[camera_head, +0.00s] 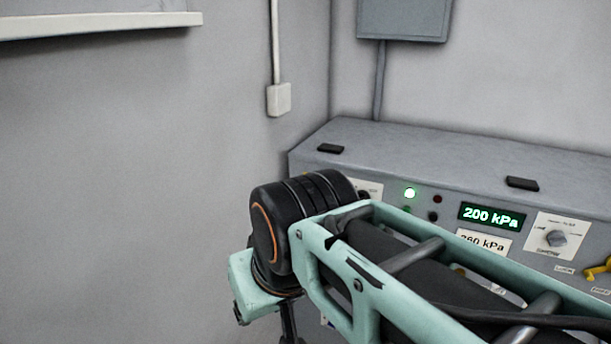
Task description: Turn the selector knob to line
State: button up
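I cannot tell for sure which mark the knob points to. My teal and black arm crosses the lower middle of the view, in front of the console. The fingers of my gripper do not show; the arm's end runs down toward the bottom edge, left of the console.
The console (450,160) has a display (491,215) reading 200 kPa, a lit green lamp (410,193) and a dark red lamp (437,199). A yellow handle (598,270) is at the right edge. A wall box (403,18) hangs above. My arm hides much of the console's front.

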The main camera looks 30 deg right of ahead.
aim_at(556, 238)
jog(key=z, duration=2.15)
